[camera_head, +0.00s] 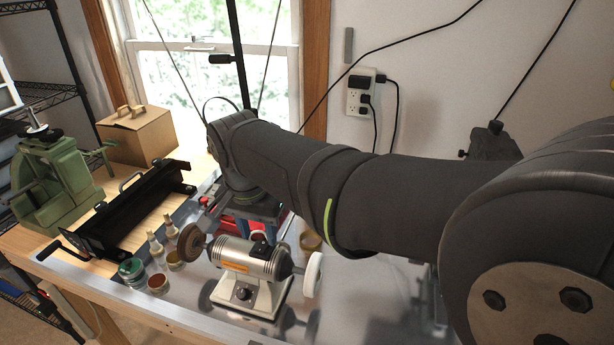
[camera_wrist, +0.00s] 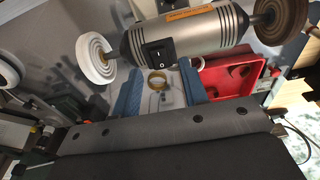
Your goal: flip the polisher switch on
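The polisher (camera_head: 245,258) is a silver motor on a pale base, with a brown wheel on its left and a white wheel on its right in the head view. Its black rocker switch (camera_wrist: 158,47) faces my camera in the wrist view and shows as a dark block on top of the motor (camera_head: 262,250) in the head view. My gripper (camera_wrist: 161,72) is open and empty. Its two blue fingers point toward the motor near the switch, spread wider than the switch. I cannot tell whether they touch the motor. In the head view my arm and wrist hide most of the gripper.
A red tray (camera_wrist: 228,76) lies behind the polisher. Several small jars (camera_head: 158,283) stand left of it. A black metal bender (camera_head: 130,215), a green press (camera_head: 62,180) and a cardboard box (camera_head: 138,134) stand further left. The bench's front right is fairly clear.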

